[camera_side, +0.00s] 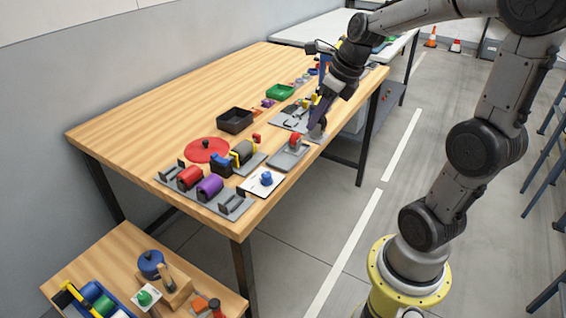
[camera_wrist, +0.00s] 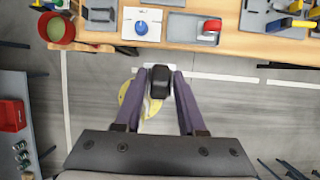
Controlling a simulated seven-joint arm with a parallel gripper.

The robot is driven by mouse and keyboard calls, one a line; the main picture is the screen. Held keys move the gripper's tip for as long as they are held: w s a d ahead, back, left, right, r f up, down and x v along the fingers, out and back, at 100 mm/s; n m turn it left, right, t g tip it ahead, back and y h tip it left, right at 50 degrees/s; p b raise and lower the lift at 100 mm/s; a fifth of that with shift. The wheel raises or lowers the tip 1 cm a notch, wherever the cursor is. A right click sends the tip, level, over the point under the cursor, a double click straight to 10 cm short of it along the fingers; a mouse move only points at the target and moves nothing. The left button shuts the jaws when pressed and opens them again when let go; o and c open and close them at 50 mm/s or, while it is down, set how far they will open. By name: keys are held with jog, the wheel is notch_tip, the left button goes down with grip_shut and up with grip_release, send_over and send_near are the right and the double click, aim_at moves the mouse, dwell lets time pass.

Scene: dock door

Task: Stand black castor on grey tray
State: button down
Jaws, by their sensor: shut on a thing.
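My gripper (camera_side: 318,122) is shut on the black castor (camera_wrist: 160,80), which shows between the two purple fingertips in the wrist view. In the side view, the gripper points down near the table's front edge, and a small dark shape, the castor (camera_side: 316,132), shows at its tips. The grey tray (camera_side: 282,160) lies to its lower left on the table, apart from the castor. The tray also shows at the top of the wrist view (camera_wrist: 181,29). A red castor (camera_side: 295,140) stands at one end of the tray; the other end is bare.
A white plate with a blue knob (camera_side: 264,181) lies left of the tray. A grey board with tools (camera_side: 289,118) lies beyond it. A black bin (camera_side: 235,120), a red disc (camera_side: 206,151) and a rack with rollers (camera_side: 202,188) stand farther left.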

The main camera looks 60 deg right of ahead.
aim_at(320, 121)
notch_tip(320, 121, down, 3)
jog(key=shift+w, duration=0.1)
jog(key=w+d+f, duration=0.1)
jog(key=w+f, duration=0.2)
jog(key=w, duration=0.1)
jog(key=w+d+f, duration=0.2)
jog(key=w+f, duration=0.1)
jog(key=w, duration=0.1)
jog(key=w+d+f, duration=0.2)
jog(key=w+f, duration=0.1)
jog(key=w, duration=0.1)
jog(key=shift+w+d+f, duration=0.25)
jog(key=shift+w+f, duration=0.05)
jog(key=shift+f, duration=1.75)
jog(key=shift+f, duration=0.15)
jog(key=c, duration=0.5)
grip_release()
